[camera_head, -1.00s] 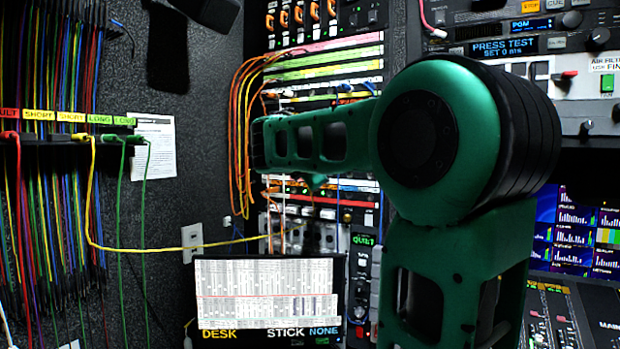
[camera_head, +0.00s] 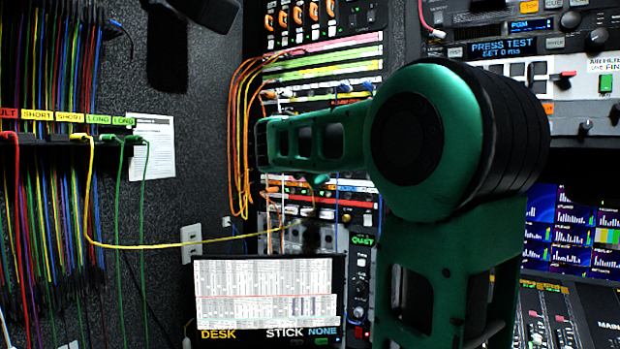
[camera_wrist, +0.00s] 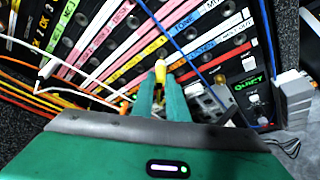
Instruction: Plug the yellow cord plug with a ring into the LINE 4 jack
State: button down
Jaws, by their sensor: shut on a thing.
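My gripper (camera_wrist: 158,92) is shut on a yellow plug (camera_wrist: 160,74) in the wrist view. The plug's pale tip points away from me, toward the patch panel (camera_wrist: 130,50). A gap between tip and panel cannot be judged. No label reading LINE 4 is legible, so I cannot tell which jack it is. In the head view the yellow cord (camera_head: 150,247) hangs from the cord rack at left and sags across to the panel below my arm. My arm hides much of the panel there, and a ring on the plug cannot be made out.
Orange cords (camera_head: 239,140) loop down the panel's left side. White and blue cords cross the panel in the wrist view, a blue cord (camera_wrist: 205,68) passing close right of the plug. A monitor (camera_head: 265,293) stands below. A QUIET unit (camera_wrist: 250,88) is at right.

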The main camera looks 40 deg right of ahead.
jog(key=shift+w+d, duration=0.2)
jog(key=shift+d, duration=0.5)
jog(key=shift+w+d, duration=0.15)
jog(key=shift+d, duration=0.5)
jog(key=c, duration=1.7)
grip_release()
jog(key=shift+o, duration=0.2)
jog(key=v, duration=1)
jog(key=shift+a, duration=0.35)
jog(key=shift+s, duration=0.1)
